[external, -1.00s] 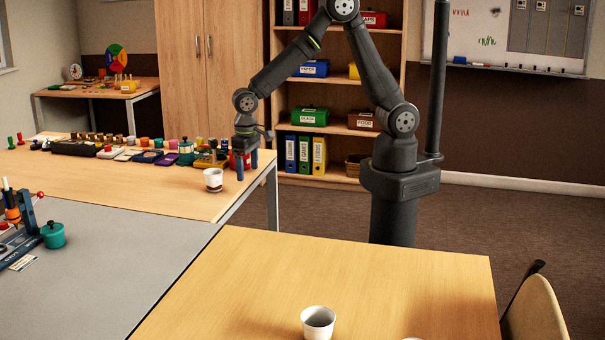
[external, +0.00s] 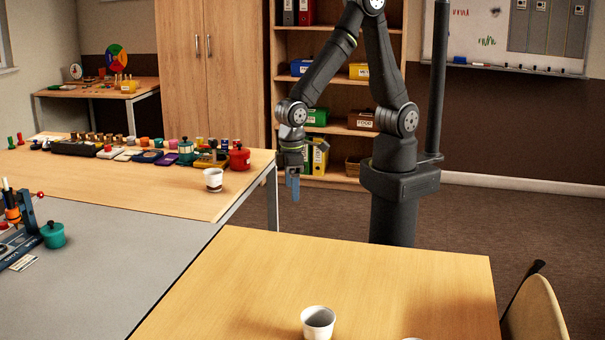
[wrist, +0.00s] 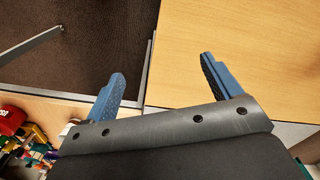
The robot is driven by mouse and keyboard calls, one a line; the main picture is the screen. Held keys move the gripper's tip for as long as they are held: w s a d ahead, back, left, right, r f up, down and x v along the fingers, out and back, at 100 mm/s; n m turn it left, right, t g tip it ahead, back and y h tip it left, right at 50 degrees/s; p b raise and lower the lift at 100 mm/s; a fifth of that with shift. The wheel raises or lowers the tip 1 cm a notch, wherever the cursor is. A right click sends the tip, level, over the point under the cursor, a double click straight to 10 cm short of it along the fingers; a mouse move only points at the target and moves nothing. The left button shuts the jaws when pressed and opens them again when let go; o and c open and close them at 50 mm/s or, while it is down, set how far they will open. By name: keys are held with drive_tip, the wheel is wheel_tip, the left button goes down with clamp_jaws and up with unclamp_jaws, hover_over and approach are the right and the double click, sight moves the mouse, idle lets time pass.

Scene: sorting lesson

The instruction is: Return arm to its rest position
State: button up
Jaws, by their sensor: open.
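My gripper (external: 293,186) hangs pointing down, just right of the back table's right end, in the external view. It is clear of the tabletops there. In the wrist view its two blue fingers (wrist: 162,80) are spread apart with nothing between them. My arm rises from its column and bends down to the left.
Another white cup (external: 318,322) stands on the front table (external: 370,280). A shelf (external: 340,142) stands behind my arm.

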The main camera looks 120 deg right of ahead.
drive_tip(key=shift+s+a+n, duration=0.25)
drive_tip(key=shift+s+a, duration=0.25)
drive_tip(key=shift+a, duration=0.25)
drive_tip(key=shift+s+a+n, duration=0.25)
drive_tip(key=shift+s+a, duration=0.25)
drive_tip(key=shift+a, duration=0.25)
drive_tip(key=w+d+m, duration=0.3)
drive_tip(key=d, duration=0.7)
drive_tip(key=w+d+m, duration=0.3)
drive_tip(key=w+d, duration=0.1)
drive_tip(key=d, duration=0.5)
drive_tip(key=shift+d+m, duration=0.3)
drive_tip(key=shift+d, duration=0.1)
drive_tip(key=shift+w, duration=0.1)
